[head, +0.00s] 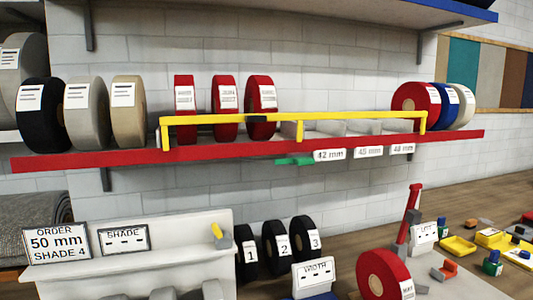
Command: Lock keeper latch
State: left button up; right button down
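A yellow keeper bar (350,116) runs across the front of the red-edged shelf (80,157), with a post at each end. A small black piece (257,119) sits on the bar left of its middle. A green tab (295,161) shows at the shelf's front edge, just left of the 42 mm label (329,155). I cannot tell which of these small parts is the latch, or whether it is locked. Neither of my grippers is in view.
Red rolls (226,108) stand behind the bar; black, grey and tan rolls (128,112) stand left of it. More rolls (417,103) stand at its right end. Below are an order sign (57,243), numbered black rolls (275,248), a red roll (382,274) and a bench with small parts.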

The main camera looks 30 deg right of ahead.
aim_at(304, 161)
jog(key=z, duration=1.1)
